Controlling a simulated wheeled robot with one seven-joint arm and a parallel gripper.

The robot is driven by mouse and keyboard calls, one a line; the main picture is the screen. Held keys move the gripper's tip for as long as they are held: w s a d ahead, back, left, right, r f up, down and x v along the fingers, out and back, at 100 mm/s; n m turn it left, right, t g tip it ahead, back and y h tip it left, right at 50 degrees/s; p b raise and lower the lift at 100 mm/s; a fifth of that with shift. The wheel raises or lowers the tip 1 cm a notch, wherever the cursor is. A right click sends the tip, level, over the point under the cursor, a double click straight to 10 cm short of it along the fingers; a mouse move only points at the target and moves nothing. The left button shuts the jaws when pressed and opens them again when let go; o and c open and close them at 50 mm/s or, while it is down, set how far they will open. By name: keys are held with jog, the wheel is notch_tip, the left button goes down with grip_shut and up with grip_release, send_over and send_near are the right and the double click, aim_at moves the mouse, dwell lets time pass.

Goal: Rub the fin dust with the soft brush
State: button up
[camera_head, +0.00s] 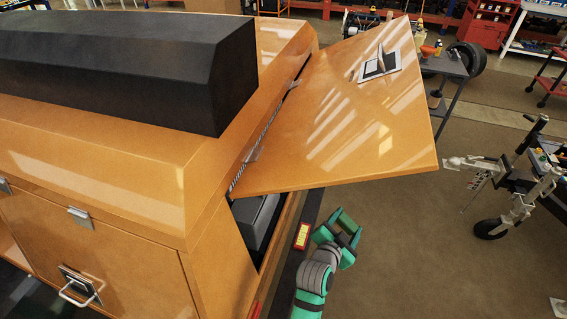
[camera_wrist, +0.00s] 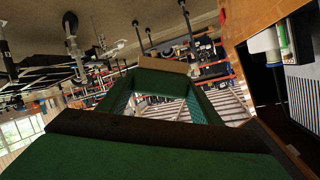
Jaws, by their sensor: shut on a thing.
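My gripper (camera_head: 338,232) is green and sits just outside the orange light tower cabinet (camera_head: 225,225), below the raised side panel (camera_head: 350,115). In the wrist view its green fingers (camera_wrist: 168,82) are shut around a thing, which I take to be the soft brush. A plain tan block shows at the far end of the fingers and may be part of it; the bristles cannot be made out. The open bay (camera_head: 262,222) under the panel shows a dark grey box. Fin dust cannot be made out in either view. A slatted grey part (camera_wrist: 303,97) shows inside at the wrist view's right.
The raised panel overhangs the bay close to my arm. A trailer hitch with a wheel (camera_head: 490,228) stands at right, and a grey cart (camera_head: 442,65) behind. Open floor lies between.

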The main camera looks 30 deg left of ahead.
jog(key=shift+s+a+r+m+t+y, duration=0.15)
jog(key=shift+s+a+r+m+y, duration=0.7)
jog(key=shift+a+r+y, duration=1.95)
jog(key=shift+s+a+r+m+t+y, duration=0.1)
jog(key=shift+s+a+r+m+y, duration=0.8)
jog(key=shift+a+r, duration=3.8)
jog(key=shift+s+a+r+m+t+y, duration=0.15)
jog(key=shift+s+a+r+m+y, duration=0.9)
jog(key=shift+a, duration=5.1)
jog(key=shift+w+a+r+y, duration=0.1)
jog(key=shift+a+y, duration=0.25)
jog(key=shift+a, duration=0.15)
jog(key=shift+w+a+r+y, duration=0.1)
jog(key=shift+a+y, duration=0.2)
jog(key=shift+a, duration=0.15)
